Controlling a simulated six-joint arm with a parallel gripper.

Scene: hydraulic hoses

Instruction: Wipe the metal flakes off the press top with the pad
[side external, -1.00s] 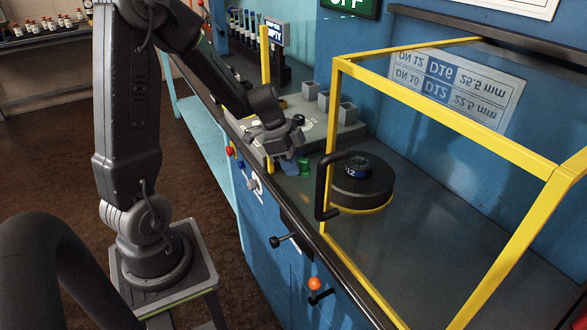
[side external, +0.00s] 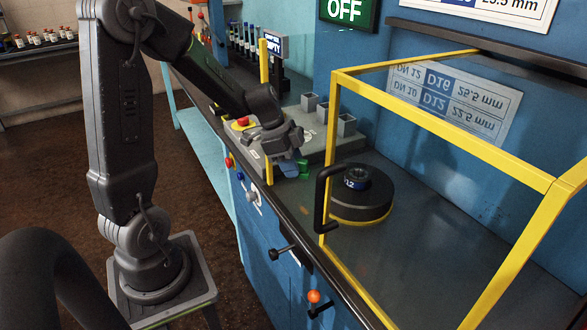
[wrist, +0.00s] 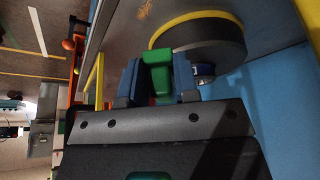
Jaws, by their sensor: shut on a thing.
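My gripper (side external: 297,165) is shut on the pad, whose green part (wrist: 158,78) sits between the blue fingers in the wrist view. The pad's underside is hidden. The gripper is low over the near part of the grey press top (side external: 420,250), left of the black round die (side external: 362,205); contact cannot be told. A faint brown patch, probably the metal flakes (side external: 305,210), lies on the grey top near the front edge; brownish specks also show at the top of the wrist view (wrist: 145,10).
A yellow guard frame (side external: 430,112) with a black handle (side external: 322,200) stands around the die. Small grey cups (side external: 345,126) and a red button (side external: 242,123) are behind the gripper. Knobs and levers line the blue front. The grey top right of the die is clear.

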